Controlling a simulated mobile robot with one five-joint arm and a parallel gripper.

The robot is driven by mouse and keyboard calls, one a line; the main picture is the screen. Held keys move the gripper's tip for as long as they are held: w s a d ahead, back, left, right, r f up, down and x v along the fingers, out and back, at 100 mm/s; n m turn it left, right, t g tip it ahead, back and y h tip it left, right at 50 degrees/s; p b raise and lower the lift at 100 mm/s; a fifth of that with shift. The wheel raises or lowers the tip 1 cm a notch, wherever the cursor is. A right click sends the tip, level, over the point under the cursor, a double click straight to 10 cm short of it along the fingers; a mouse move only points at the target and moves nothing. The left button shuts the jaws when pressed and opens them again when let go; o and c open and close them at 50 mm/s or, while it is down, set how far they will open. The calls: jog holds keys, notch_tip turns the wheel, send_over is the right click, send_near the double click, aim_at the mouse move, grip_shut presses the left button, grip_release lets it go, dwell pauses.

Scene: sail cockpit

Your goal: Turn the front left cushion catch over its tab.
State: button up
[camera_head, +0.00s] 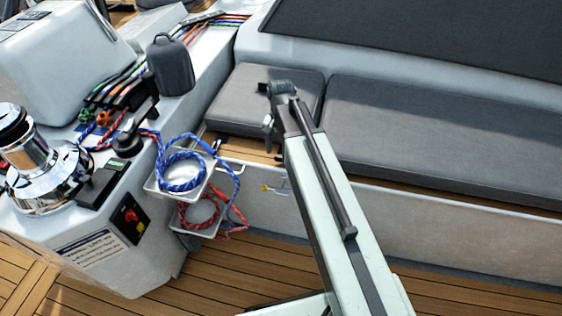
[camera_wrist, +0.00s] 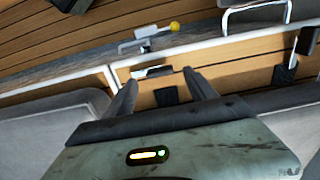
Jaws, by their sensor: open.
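A small metal catch with a yellow knob (camera_wrist: 174,26) shows at the top of the wrist view, beyond my fingertips. Its yellow end also shows in the head view (camera_head: 265,188), on the pale bench front below the wooden strip. A dark tab (camera_wrist: 166,96) lies on the wood between my fingers in the wrist view; I cannot tell if it belongs to this catch. My gripper (camera_wrist: 160,78) is open and empty, its two dark fingers apart and clear of the catch. In the head view my gripper (camera_head: 268,122) is over the front of the left cushion (camera_head: 240,98), partly hidden by my arm.
A long grey cushion (camera_head: 440,140) lies right of the left one. Left of the bench front, a blue rope coil (camera_head: 181,171) and a red rope coil (camera_head: 198,212) hang on holders. A chrome winch (camera_head: 45,165) stands far left. The plank floor (camera_head: 235,270) in front is mostly clear.

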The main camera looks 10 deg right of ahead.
aim_at(281, 157)
notch_tip(281, 157, down, 4)
jog(key=shift+r+b, duration=0.15)
jog(key=shift+b, duration=1.05)
jog(key=shift+r, duration=0.1)
jog(key=c, duration=1.4)
